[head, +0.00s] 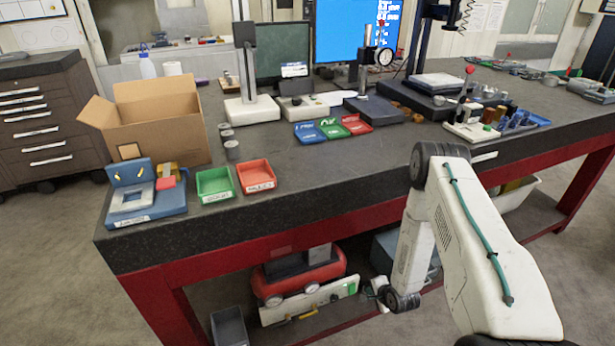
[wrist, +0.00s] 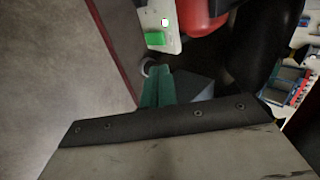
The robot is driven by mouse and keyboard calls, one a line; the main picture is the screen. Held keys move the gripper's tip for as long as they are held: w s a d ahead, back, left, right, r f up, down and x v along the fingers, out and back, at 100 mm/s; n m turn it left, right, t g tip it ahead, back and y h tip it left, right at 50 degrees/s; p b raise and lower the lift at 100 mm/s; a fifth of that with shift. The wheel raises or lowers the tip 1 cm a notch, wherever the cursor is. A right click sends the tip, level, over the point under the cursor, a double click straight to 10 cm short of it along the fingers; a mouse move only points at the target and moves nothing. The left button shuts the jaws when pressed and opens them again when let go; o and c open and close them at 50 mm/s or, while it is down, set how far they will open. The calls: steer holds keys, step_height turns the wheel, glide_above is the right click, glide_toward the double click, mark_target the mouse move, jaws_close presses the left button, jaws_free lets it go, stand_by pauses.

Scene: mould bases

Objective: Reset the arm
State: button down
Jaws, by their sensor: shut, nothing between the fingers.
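My white arm reaches down in front of the workbench in the head view. My gripper (head: 377,290) is at its lower end, below the tabletop and in front of the lower shelf. It is small and partly hidden by my wrist. It is shut and holds nothing.
The workbench (head: 300,185) holds a cardboard box (head: 160,130), a green bin (head: 215,185), a red bin (head: 256,176) and a blue fixture (head: 160,207). A red tank (head: 300,275) lies below, also in the wrist view (wrist: 202,18). Floor is clear at left.

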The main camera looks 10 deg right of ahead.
steer(key=s+n+g, duration=0.5)
steer(key=s+g, duration=0.1)
steer(key=s, duration=0.3)
steer(key=s+a+r+n+g+h, duration=0.1)
steer(key=s+r+n+g, duration=0.2)
steer(key=r, duration=1.6)
steer(key=s+a+r+n+g, duration=0.15)
steer(key=r+n, duration=0.25)
steer(key=r, duration=1.4)
steer(key=s+a+r+n+t, duration=0.1)
steer(key=s+a+r, duration=0.2)
steer(key=r, duration=0.6)
steer(key=s+a+r+n+t, duration=0.1)
steer(key=s+a+r+n, duration=0.1)
steer(key=s+r, duration=0.6)
steer(key=s+a+r+n+t, duration=0.1)
steer(key=s+a+r, duration=0.3)
steer(key=r, duration=0.6)
steer(key=shift+s+a+r+t, duration=0.2)
steer(key=shift+s+a+t, duration=0.15)
steer(key=shift+s, duration=0.4)
